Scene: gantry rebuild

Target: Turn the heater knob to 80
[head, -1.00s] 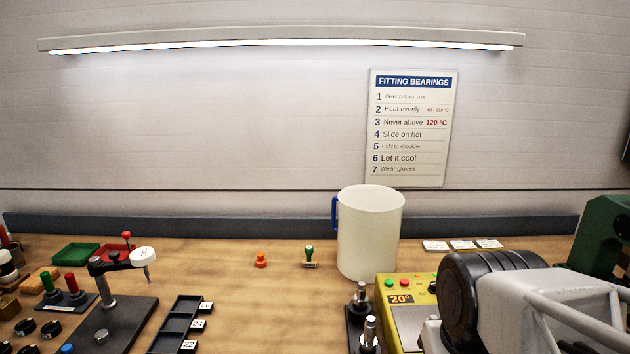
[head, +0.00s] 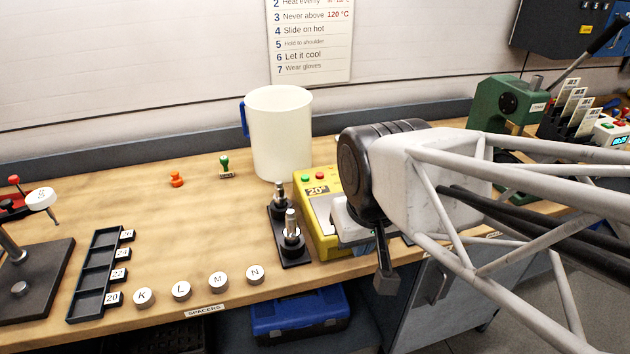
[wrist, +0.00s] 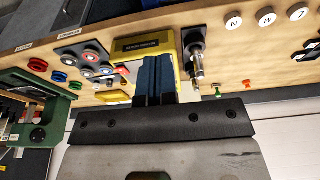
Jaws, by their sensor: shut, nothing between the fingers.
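The heater (head: 312,235) is a yellow box near the front edge of the bench, with a display reading 20° and small red and green buttons. My arm hides its right part in the head view, and I cannot make out its knob. My gripper (head: 387,282) hangs at the bench's front edge, to the right of the heater's front. In the wrist view my gripper (wrist: 155,78) shows dark blue fingers shut together with nothing between them. They overlap the yellow heater (wrist: 122,52) in that view; I cannot tell whether they touch it.
A black stand with metal posts (head: 289,250) is close on the heater's left. A tall cream jug (head: 281,140) stands behind. White spacers (head: 181,291) lie along the front edge. A green press (head: 507,108) stands to the right.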

